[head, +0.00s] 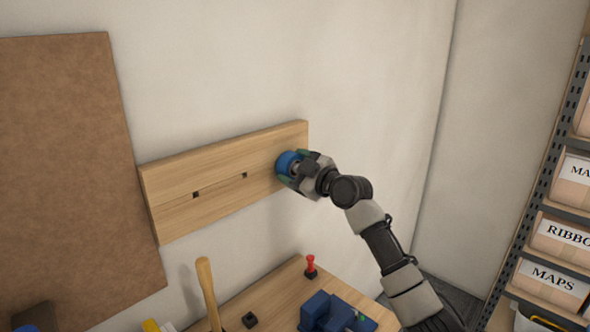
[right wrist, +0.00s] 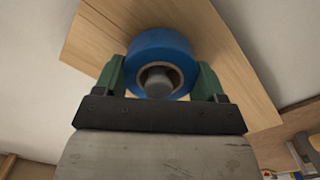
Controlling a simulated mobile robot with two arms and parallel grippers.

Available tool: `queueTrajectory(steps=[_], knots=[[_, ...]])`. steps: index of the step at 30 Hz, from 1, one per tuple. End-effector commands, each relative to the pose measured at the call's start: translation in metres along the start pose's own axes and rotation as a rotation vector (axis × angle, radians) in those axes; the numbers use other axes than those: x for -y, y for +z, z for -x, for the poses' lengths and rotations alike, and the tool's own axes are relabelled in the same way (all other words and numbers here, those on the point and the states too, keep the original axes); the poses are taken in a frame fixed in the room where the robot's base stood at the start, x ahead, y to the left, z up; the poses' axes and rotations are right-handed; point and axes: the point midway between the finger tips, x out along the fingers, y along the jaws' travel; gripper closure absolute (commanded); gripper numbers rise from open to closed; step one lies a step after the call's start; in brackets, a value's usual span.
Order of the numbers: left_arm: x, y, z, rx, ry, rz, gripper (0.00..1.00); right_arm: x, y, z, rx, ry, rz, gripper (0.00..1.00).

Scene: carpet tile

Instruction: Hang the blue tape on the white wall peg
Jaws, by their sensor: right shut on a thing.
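The blue tape (head: 287,161) is at the right end of a wooden board on the wall. My right gripper (head: 294,170) is shut on it, and the arm reaches in from the lower right. In the right wrist view the tape (right wrist: 160,44) sits between the green fingers of my right gripper (right wrist: 159,82), its hole facing the camera. The pale peg (right wrist: 157,83) shows inside the hole, with the ring around it. How deep the peg goes through is hard to tell. In the head view the peg is hidden. My left gripper is not in view.
The wooden board (head: 215,184) has two small dark square holes. Below is a wooden bench (head: 270,291) with a blue vise (head: 335,313), a red-topped item (head: 310,265) and a wooden handle (head: 208,292). A brown panel (head: 75,170) hangs left; shelves with labelled boxes (head: 553,277) stand right.

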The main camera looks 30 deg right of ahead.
Motion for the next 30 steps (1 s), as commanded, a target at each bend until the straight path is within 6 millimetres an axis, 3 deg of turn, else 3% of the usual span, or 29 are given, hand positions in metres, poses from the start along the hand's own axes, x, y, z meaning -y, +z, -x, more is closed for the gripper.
queueTrajectory(steps=[5, 6, 12, 22, 30], knots=[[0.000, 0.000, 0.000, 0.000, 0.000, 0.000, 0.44, 0.002, 0.001, 0.000, 0.003, -0.004, -0.001, 0.57], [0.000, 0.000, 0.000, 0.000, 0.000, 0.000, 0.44, 0.002, 0.001, 0.000, 0.003, -0.004, -0.001, 0.28], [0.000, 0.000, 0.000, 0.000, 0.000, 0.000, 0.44, 0.002, 0.001, 0.000, 0.003, -0.003, -0.001, 0.00], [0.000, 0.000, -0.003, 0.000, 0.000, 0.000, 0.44, 0.002, 0.002, 0.007, 0.002, -0.002, 0.001, 0.00], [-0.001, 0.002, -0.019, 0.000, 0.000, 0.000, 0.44, 0.003, 0.005, 0.052, 0.004, -0.003, 0.005, 0.00]])
